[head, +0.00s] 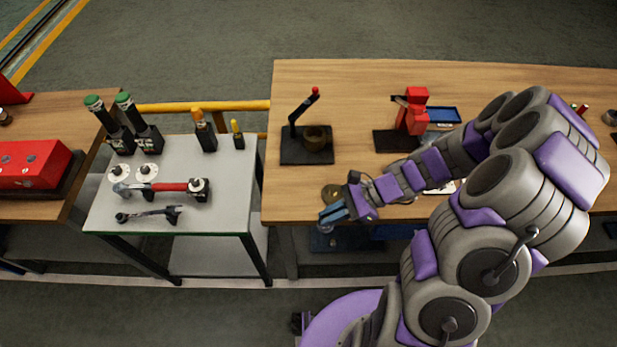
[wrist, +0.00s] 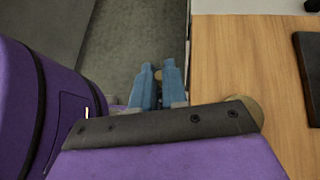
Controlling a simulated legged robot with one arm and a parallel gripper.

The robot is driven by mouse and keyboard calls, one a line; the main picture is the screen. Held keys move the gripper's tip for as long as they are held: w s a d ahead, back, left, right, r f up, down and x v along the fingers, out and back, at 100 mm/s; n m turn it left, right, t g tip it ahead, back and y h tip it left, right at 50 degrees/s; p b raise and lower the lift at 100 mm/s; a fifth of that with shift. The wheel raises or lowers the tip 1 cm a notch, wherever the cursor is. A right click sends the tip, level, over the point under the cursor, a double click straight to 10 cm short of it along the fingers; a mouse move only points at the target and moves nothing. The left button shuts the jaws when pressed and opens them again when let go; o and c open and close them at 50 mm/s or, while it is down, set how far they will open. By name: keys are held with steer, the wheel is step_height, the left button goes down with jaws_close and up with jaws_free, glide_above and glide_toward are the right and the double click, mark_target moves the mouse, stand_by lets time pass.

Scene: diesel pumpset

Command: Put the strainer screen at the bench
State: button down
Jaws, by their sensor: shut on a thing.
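My gripper (head: 333,213) has blue fingers and is at the front left edge of the wooden bench (head: 360,85). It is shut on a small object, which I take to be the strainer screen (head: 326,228). Only a pale bit of it shows below the fingertips, and a small tan bit shows between the fingers in the wrist view (wrist: 158,76). The fingers (wrist: 158,88) are over the gap beside the bench, with the floor beneath. A round brass part (head: 331,192) lies on the bench just behind the gripper.
A grey side table (head: 225,205) at left holds bottles and tools. Bare wood lies between the two stands.

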steer(key=w+a+b, duration=0.1)
steer(key=w+a, duration=0.1)
steer(key=w, duration=0.2)
steer(key=w+a+f+b, duration=0.1)
steer(key=w+a, duration=0.1)
steer(key=w, duration=0.2)
steer(key=w+a, duration=0.3)
steer(key=w, duration=0.1)
steer(key=shift+w+f+b, duration=0.1)
steer(key=shift+f+b, duration=0.2)
steer(key=shift+b, duration=0.1)
steer(key=shift+w+a, duration=0.3)
steer(key=shift+w, duration=0.35)
step_height(320, 180, down, 4)
steer(key=shift+r+b, duration=0.2)
steer(key=shift+b, duration=0.75)
steer(key=shift+r, duration=0.1)
steer(key=c, duration=1.2)
jaws_free()
steer(key=shift+o, duration=0.2)
steer(key=p+v, duration=0.2)
steer(key=v, duration=0.5)
steer(key=shift+d+r, duration=0.2)
steer(key=shift+d, duration=0.05)
steer(key=shift+r, duration=0.1)
